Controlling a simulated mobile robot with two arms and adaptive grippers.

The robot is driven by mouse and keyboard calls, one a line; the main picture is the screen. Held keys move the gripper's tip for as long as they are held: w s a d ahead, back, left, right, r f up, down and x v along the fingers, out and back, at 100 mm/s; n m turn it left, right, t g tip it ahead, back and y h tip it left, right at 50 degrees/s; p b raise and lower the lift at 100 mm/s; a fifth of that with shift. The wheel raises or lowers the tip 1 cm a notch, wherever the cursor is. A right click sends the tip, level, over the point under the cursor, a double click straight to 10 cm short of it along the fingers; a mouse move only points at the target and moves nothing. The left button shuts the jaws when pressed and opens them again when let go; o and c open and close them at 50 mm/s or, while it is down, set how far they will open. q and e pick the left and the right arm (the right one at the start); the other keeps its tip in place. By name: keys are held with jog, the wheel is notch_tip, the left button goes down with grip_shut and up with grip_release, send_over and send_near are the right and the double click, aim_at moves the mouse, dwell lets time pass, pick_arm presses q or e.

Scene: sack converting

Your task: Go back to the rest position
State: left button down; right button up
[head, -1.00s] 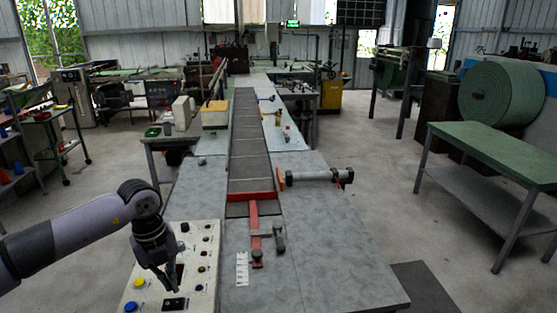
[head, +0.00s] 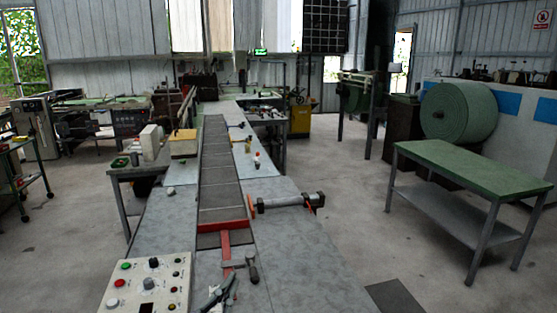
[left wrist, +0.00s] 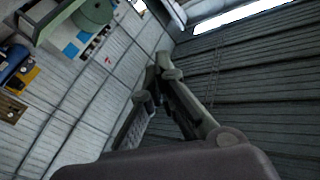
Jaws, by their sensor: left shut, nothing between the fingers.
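My left gripper (head: 222,290) shows only in part at the bottom edge of the head view, just right of the control panel. In the left wrist view its two dark fingers meet at their tips (left wrist: 163,68), shut with nothing between them. The fingers stand out against the corrugated wall and roof, with no object near them. My right gripper is in neither view.
The control panel (head: 150,284) with buttons and knobs lies at the bottom left. The long grey table (head: 300,255) carries a conveyor (head: 219,170) and a red bar (head: 222,227). A green-topped bench (head: 465,160) stands right, with open floor between.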

pick_arm(q)
jog(key=s+a+f+n+g+y, duration=0.3)
jog(key=s+a+f+g, duration=0.1)
jog(key=f, duration=0.4)
jog(key=s+a+f+n+g+y, duration=0.3)
jog(key=s+a+f, duration=0.2)
jog(key=f, duration=0.3)
jog(key=s+a+f+g, duration=0.1)
jog(key=s+f+g, duration=0.35)
jog(key=s, duration=0.45)
jog(key=s+a+f+g, duration=0.1)
jog(key=s+f+g, duration=0.35)
jog(key=s, duration=0.45)
notch_tip(320, 180, down, 28)
jog(key=s+b, duration=0.1)
jog(key=b, duration=0.2)
jog(key=s+a+f+g+b, duration=0.1)
jog(key=s+a+f+b, duration=0.1)
jog(key=s+f, duration=1.5)
notch_tip(320, 180, down, 3)
jog(key=shift+a+r+g, duration=0.1)
jog(key=shift+a+g, duration=0.3)
